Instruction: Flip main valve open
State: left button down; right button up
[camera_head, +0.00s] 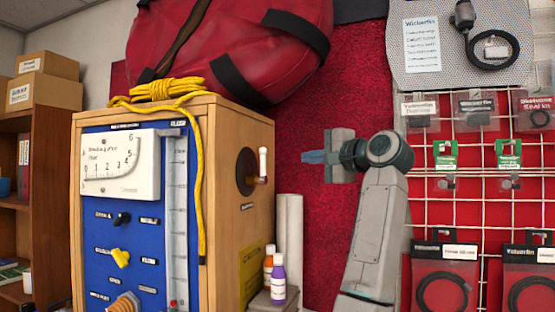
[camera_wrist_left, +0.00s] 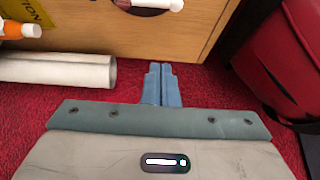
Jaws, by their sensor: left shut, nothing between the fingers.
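The testbench is a wooden cabinet (camera_head: 228,130) with a blue front panel (camera_head: 100,210). On its right side a dark round disc (camera_head: 245,172) carries a lever with an upright white handle (camera_head: 263,162). I cannot read which control is named main valve. The handle also shows partly at the top of the left wrist view (camera_wrist_left: 158,4). My left gripper (camera_head: 308,157) is to the right of the handle, at about its height, with blue fingertips pointing left. In the left wrist view its fingers (camera_wrist_left: 162,82) are together and empty, apart from the lever. My right gripper is not in view.
Bottles with purple (camera_head: 278,282) and orange (camera_head: 269,262) parts stand beside the cabinet, near a pale roll (camera_head: 290,235). Yellow rope (camera_head: 165,92) and a red bag (camera_head: 230,45) are on top. A wire rack (camera_head: 470,205) with hanging packs is at right.

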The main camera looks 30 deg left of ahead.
aim_at(263, 165)
pick_arm(q)
jog(key=shift+a, duration=0.1)
jog(key=p+x, duration=0.4)
jog(key=x, duration=0.7)
jog(key=s, duration=0.2)
jog(key=s+d+p, duration=0.1)
jog(key=s, duration=0.1)
jog(key=shift+s, duration=0.2)
jog(key=shift+d, duration=0.15)
jog(key=shift+s+n+b, duration=0.1)
jog(key=shift+n+b, duration=0.2)
jog(key=shift+b, duration=0.25)
